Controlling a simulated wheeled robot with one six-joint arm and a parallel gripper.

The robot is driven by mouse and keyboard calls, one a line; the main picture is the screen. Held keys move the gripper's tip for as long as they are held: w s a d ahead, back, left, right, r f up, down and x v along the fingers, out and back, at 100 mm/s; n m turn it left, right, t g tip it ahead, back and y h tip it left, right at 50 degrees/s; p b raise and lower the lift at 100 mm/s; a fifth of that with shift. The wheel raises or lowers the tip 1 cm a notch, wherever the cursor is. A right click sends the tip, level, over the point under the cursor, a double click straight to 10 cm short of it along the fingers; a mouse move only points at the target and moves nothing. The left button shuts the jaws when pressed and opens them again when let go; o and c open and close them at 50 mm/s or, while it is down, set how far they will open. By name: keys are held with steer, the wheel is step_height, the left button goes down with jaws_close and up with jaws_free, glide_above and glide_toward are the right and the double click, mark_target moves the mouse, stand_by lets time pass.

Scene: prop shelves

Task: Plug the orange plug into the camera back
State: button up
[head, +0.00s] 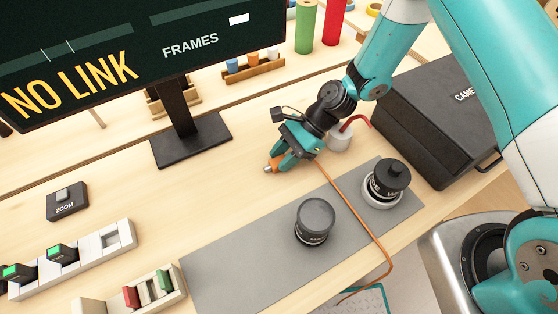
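My gripper (284,162) is above the table right of the monitor stand. Its teal fingers are shut on the orange plug (269,169), whose tip sticks out at the lower left. An orange cable (355,211) trails from the gripper across the grey mat and over the table's front edge. I cannot make out a camera back in this view. The monitor (70,55) reads "NO LINK" in yellow.
On the grey mat (225,270) stand two dark lens-like cylinders, one in the middle (314,222) and one at right (384,184). A black case (430,115) lies at right. A small white-grey pot (340,138) stands beside my gripper. Racks with modules (85,262) are at left.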

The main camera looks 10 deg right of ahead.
steer(key=shift+c, duration=1.2)
steer(key=shift+r+p, duration=2.25)
steer(key=shift+r, duration=0.35)
steer(key=p+v, duration=0.4)
steer(key=v, duration=0.3)
